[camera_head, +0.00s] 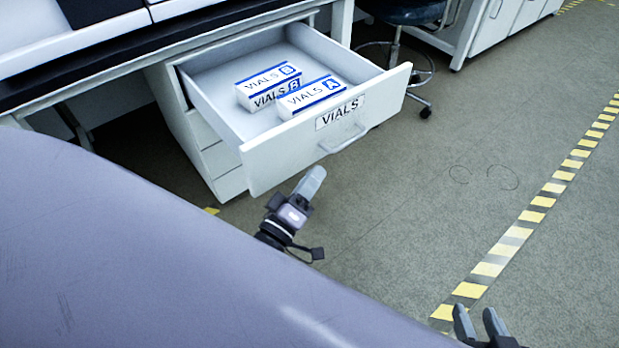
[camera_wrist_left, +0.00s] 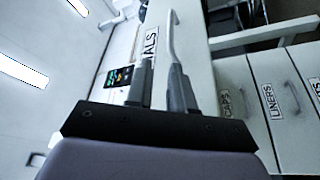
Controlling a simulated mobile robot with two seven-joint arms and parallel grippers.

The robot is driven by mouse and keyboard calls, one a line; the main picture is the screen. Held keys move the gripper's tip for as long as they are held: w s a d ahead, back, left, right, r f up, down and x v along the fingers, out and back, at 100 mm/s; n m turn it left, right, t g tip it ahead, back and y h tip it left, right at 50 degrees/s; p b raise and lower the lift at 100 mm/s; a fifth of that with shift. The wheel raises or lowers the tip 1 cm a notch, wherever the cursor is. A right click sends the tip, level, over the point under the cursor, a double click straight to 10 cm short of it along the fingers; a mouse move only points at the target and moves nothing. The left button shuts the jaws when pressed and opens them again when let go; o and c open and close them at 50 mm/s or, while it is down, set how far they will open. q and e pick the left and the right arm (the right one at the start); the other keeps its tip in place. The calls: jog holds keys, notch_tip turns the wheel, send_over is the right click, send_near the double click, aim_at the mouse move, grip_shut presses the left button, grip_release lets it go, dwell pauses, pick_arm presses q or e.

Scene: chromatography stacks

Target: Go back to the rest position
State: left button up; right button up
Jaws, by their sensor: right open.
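My left gripper (camera_head: 312,180) is in front of the pulled-out drawer (camera_head: 265,165), below and to the left of its handle (camera_head: 345,140) in the head view. A gap shows between them there. In the left wrist view the two fingers of my left gripper (camera_wrist_left: 160,85) stand apart with nothing held between them. The drawer's VIALS front and handle (camera_wrist_left: 172,40) show beyond the fingertips. My right gripper (camera_head: 476,322) is at the bottom edge of the head view, fingers apart and empty, over the floor.
Two VIALS boxes lie in the drawer, one marked B (camera_head: 268,85) and one marked A (camera_head: 310,95). A wheeled stool (camera_head: 400,15) stands behind it. Yellow-striped tape (camera_head: 515,232) crosses the open floor at right. The left wrist view shows closed drawers labelled CAPS (camera_wrist_left: 233,85) and LINERS (camera_wrist_left: 285,115).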

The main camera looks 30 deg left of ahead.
pick_arm(q)
jog(key=shift+s, duration=0.35)
pick_arm(e)
jog(key=shift+s, duration=0.4)
pick_arm(q)
jog(key=s+d+m+g+h, duration=0.3)
jog(key=s+d+m+g, duration=0.45)
jog(key=s+m, duration=0.5)
jog(key=s+a+r+g+y+p, duration=0.1)
jog(key=a+r+p, duration=0.2)
jog(key=r+p, duration=0.4)
jog(key=s+a+r+g+y+p, duration=0.1)
jog(key=a+r+p, duration=0.2)
jog(key=p, duration=1.5)
notch_tip(320, 180, up, 4)
jog(key=shift+s+a+f+m, duration=0.15)
jog(key=shift+s+a+m, duration=0.1)
jog(key=shift+a+m, duration=0.15)
pick_arm(e)
jog(key=s+d+r+h, duration=0.1)
jog(key=d+r, duration=0.1)
jog(key=r, duration=0.5)
jog(key=s+d+r+m+g+h, duration=0.1)
jog(key=s+d+r, duration=0.1)
jog(key=r, duration=0.5)
jog(key=shift+d, duration=0.8)
pick_arm(q)
jog(key=shift+f+g, duration=0.1)
jog(key=shift+g, duration=0.15)
